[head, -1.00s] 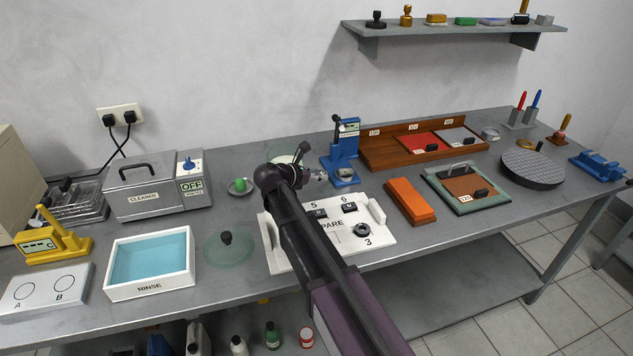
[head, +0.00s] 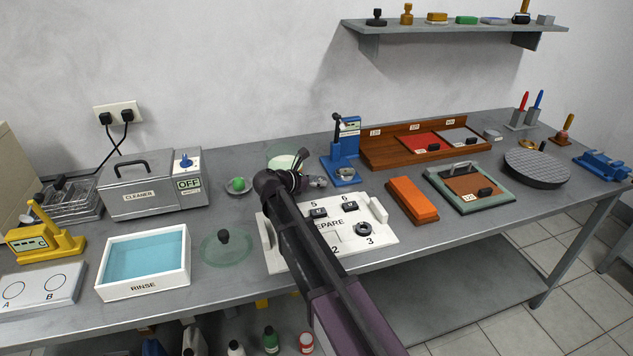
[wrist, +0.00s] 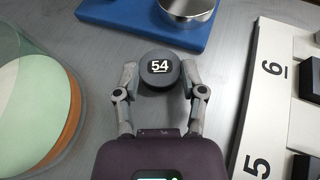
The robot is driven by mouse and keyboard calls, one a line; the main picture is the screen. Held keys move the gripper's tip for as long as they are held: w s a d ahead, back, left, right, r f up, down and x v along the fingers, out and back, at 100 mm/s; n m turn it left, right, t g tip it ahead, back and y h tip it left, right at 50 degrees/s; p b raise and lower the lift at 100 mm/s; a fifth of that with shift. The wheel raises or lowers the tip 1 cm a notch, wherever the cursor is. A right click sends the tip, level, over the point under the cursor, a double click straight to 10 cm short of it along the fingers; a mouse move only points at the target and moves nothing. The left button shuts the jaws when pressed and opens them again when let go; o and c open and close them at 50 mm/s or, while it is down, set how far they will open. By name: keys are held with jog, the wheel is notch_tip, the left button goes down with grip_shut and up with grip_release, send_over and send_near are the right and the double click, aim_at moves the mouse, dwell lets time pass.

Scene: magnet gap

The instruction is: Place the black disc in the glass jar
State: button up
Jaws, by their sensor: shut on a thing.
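The black disc (wrist: 160,82), marked 54, is held between the two fingertips of my gripper (wrist: 158,76) in the wrist view. My gripper (head: 316,182) is small in the head view, between the white PREPARE tray and the blue stand. The glass jar (wrist: 14,42) is at the left of the wrist view, apart from my gripper, with a pale green disc and an orange disc (wrist: 73,105) showing inside. In the head view the jar (head: 284,162) is behind my arm and partly hidden by it. A glass lid with a black knob (head: 224,240) lies on the bench.
A blue stand (head: 344,152) with a metal cup is just beyond my gripper. The white PREPARE tray (head: 378,236) lies right of it in the wrist view. A rinse basin (head: 145,285), cleaner (head: 150,195) and orange block (head: 413,200) stand on the bench. Bare bench surrounds my gripper.

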jog(key=shift+f, duration=0.2)
jog(key=o, duration=1.2)
jog(key=shift+r, duration=0.2)
jog(key=shift+a+r, duration=0.1)
jog(key=p+v, duration=0.4)
jog(key=v, duration=0.8)
jog(key=shift+p, duration=0.3)
